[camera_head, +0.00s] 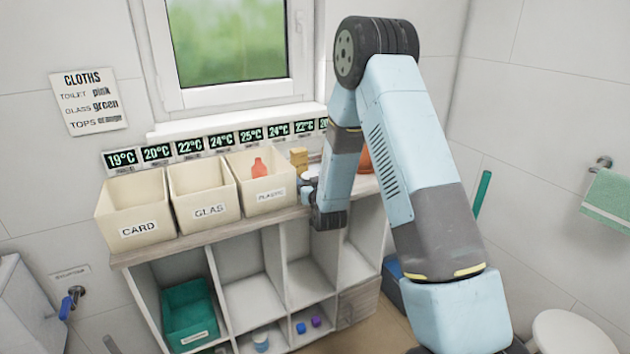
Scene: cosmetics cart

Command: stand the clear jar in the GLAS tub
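The GLAS tub (209,210) is the middle of three cream tubs on top of the shelf unit, and its visible inside looks empty. My gripper (307,190) is at the right of the PLASTIC tub, low over the shelf top. It is small and partly hidden by my wrist, so I cannot tell whether its fingers are open or shut. A pale patch shows just behind my gripper, but I cannot tell whether it is the clear jar. I cannot make out the clear jar for certain.
The CARD tub (140,229) is left of the GLAS tub. The PLASTIC tub (271,196), holding a red bottle (259,168), is between it and my gripper. A yellow-tan object (299,157) stands behind my gripper. Temperature displays (222,140) line the wall behind.

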